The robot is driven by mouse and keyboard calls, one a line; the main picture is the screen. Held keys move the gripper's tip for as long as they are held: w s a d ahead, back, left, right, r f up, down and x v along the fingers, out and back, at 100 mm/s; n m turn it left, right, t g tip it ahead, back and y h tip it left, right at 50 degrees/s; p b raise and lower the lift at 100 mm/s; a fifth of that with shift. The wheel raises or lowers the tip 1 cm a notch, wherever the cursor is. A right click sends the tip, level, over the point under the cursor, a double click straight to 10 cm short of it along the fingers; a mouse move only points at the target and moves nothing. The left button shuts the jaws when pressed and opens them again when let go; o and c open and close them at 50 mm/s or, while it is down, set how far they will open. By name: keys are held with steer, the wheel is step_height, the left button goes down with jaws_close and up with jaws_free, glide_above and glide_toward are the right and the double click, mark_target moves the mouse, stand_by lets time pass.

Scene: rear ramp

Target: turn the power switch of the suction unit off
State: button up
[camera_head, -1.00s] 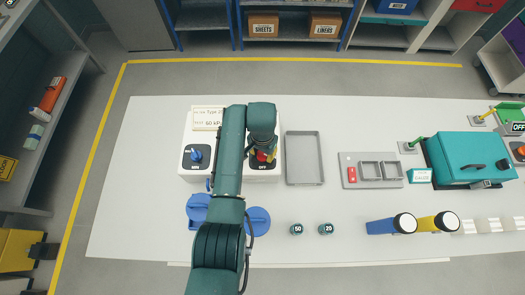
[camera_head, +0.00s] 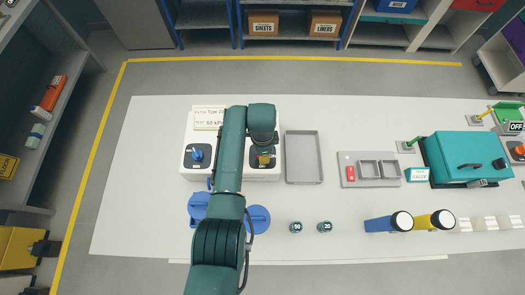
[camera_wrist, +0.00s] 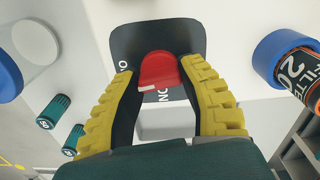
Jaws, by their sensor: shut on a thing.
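The suction unit (camera_head: 232,174) is a white box on the table, with a blue knob (camera_head: 197,154) on a dark plate at its left. My gripper (camera_head: 264,160) is down over its right dark plate, hiding much of it. In the wrist view, my gripper (camera_wrist: 168,90) has its yellow ribbed fingers on both sides of the red switch (camera_wrist: 158,70) and is shut on it. The switch stands on the dark plate (camera_wrist: 140,35) and has a pale mark at its lower left. White lettering beside it is partly hidden; its setting cannot be read with certainty.
A grey tray (camera_head: 304,180) lies right of the unit. Blue round parts (camera_head: 258,219) and two small dark weights (camera_head: 296,227) are in front. A filter canister (camera_wrist: 298,75) and blue ring stand close by in the wrist view. A teal case (camera_head: 470,158) is farther right.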

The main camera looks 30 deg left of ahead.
steer(key=shift+s+f+m, duration=0.1)
steer(key=shift+f+m, duration=0.1)
steer(key=shift+m, duration=0.7)
steer(key=o, duration=1.2)
steer(key=shift+r, duration=0.15)
step_height(320, 180, up, 12)
